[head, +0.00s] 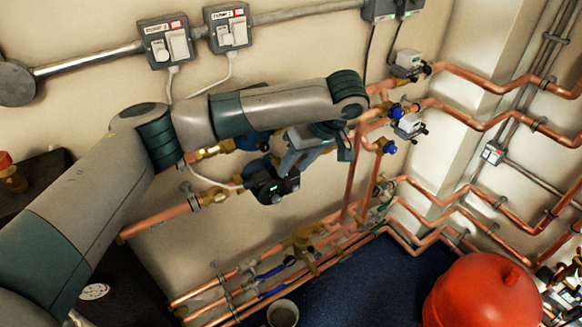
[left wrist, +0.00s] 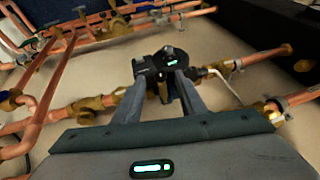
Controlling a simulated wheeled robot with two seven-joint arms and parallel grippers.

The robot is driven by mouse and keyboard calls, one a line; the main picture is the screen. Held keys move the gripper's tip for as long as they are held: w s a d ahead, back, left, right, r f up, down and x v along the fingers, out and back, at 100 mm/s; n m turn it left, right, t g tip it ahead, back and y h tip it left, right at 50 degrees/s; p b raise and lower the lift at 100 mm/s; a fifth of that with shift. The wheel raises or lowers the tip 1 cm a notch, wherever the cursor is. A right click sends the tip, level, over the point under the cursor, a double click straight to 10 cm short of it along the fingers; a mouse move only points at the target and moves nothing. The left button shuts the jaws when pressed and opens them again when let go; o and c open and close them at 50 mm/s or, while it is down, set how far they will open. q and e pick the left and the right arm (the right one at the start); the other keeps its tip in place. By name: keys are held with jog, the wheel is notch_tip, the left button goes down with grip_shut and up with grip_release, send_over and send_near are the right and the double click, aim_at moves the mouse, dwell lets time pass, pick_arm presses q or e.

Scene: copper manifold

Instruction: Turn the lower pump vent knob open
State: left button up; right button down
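The lower pump (head: 264,187) is a dark unit with a small green light, set in the lower copper pipe run on the wall. In the left wrist view the pump (left wrist: 173,60) shows a round dark face and a small dark knob (left wrist: 168,49); I cannot tell for sure that this is the vent knob. My left gripper (head: 292,165) is right at the pump. In the left wrist view its two fingers (left wrist: 163,84) are apart, with a small brass-coloured part between them and a gap on each side. My right gripper is not in view.
An upper pump, partly blue, sits behind my left arm (head: 252,141). Brass valves (head: 214,196) and copper pipes (head: 163,222) run close around the lower pump. Two switch boxes (head: 167,41) hang above. A red vessel (head: 482,291) and a bucket (head: 283,313) stand below.

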aim_at(287, 176)
pick_arm(q)
jog(key=shift+p+x, duration=0.4)
jog(key=shift+x, duration=1.1)
grip_shut()
jog(key=shift+d+r+y+p, duration=0.15)
jog(key=shift+y+p, duration=0.15)
jog(key=shift+p, duration=0.15)
jog(key=y+p, duration=0.1)
jog(key=p, duration=0.1)
jog(key=g+y+p, duration=0.1)
jog(key=p, duration=0.1)
jog(key=m+g+p, duration=0.1)
jog(key=p, duration=0.1)
jog(key=shift+w+d+f+y, duration=0.2)
jog(key=shift+w+f+y, duration=0.1)
jog(key=shift+y, duration=0.1)
grip_release()
